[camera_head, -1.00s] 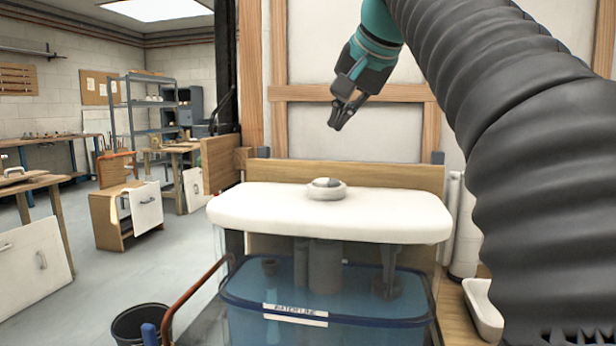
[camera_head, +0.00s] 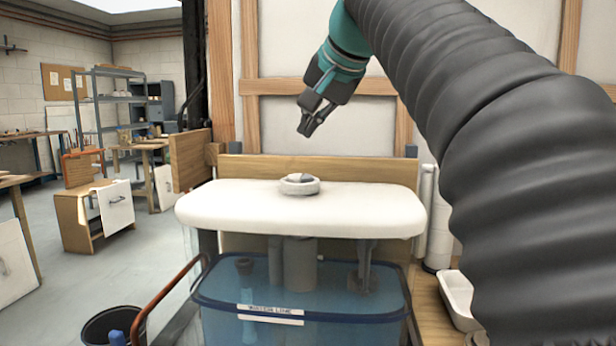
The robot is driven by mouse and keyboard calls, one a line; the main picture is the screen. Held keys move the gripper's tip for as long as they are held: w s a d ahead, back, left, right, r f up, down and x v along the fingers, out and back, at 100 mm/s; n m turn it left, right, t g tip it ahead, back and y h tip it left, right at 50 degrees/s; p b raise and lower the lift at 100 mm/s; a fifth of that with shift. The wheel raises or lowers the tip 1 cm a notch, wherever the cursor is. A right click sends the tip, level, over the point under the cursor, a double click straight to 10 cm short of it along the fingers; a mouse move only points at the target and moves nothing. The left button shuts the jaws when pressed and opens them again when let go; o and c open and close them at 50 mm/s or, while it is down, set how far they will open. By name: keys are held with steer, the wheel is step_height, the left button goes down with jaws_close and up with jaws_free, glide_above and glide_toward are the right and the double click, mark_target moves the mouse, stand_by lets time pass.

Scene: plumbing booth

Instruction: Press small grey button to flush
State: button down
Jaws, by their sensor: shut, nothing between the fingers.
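A white cistern lid (camera_head: 370,208) lies flat on top of a clear cistern with blue water. On the lid's middle sits a round white ring with a split button (camera_head: 299,183) in it, part grey and part white. The grey part is small and hard to make out from here. My gripper (camera_head: 307,131) hangs above the lid, pointing down, with its fingers shut and empty. In the picture it is just above the button, with a clear gap between them.
A blue-rimmed tank (camera_head: 240,305) with a waterline label stands below the lid. A wooden backboard (camera_head: 345,170) runs behind the lid. A white tray (camera_head: 458,297) lies at the right. A black bucket (camera_head: 108,325) stands on the floor at the left. The space above the lid is free.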

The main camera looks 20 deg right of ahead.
mark_target(310, 177)
steer(key=shift+f+b, duration=2)
steer(key=shift+f, duration=0.65)
steer(key=shift+f, duration=0.1)
steer(key=shift+f, duration=0.3)
